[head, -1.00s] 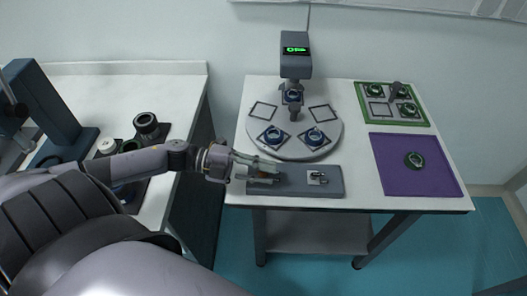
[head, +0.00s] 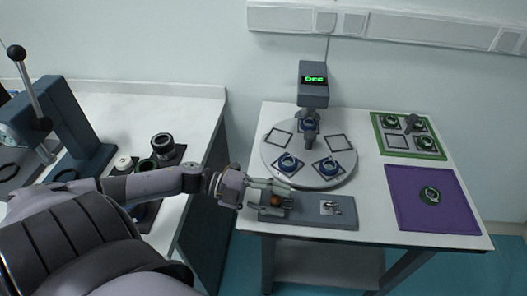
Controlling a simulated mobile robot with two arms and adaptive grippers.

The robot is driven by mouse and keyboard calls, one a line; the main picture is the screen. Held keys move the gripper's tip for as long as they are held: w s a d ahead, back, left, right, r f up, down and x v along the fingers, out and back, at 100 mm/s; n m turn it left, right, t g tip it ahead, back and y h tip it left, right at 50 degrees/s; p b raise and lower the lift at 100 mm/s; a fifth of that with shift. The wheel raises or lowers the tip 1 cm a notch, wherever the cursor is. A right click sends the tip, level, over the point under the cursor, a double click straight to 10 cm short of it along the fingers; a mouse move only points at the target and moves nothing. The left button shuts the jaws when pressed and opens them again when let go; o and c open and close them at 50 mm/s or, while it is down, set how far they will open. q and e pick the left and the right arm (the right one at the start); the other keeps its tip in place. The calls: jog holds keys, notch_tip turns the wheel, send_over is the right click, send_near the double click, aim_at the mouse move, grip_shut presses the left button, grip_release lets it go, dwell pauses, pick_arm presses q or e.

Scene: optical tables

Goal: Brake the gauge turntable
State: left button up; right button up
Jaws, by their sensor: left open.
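The gauge turntable (head: 310,178) is a round grey disc on the right-hand table. It carries several square frames, some with blue ring parts (head: 289,163) and some empty. The gauge head (head: 313,92) stands over its far side and its green display appears to read OFF. A grey control panel (head: 310,217) lies in front of the turntable, with an orange-red control (head: 277,201) at its left and a metal toggle (head: 331,207) at its right. My left gripper (head: 284,196) is open, its fingers around or just over the orange-red control; contact cannot be told. My right gripper is not in view.
A green-edged tray (head: 396,151) with ring parts stands at the back right. A purple mat (head: 408,212) bears one ring part (head: 430,194). On the left bench are a lever press (head: 80,125) and dark cylindrical parts (head: 162,146). White tabletop right of the panel is clear.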

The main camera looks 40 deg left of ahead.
pick_arm(q)
jog(key=shift+a, duration=0.1)
jog(key=v, duration=1.1)
jog(key=shift+s+a, duration=0.25)
jog(key=shift+a, duration=0.1)
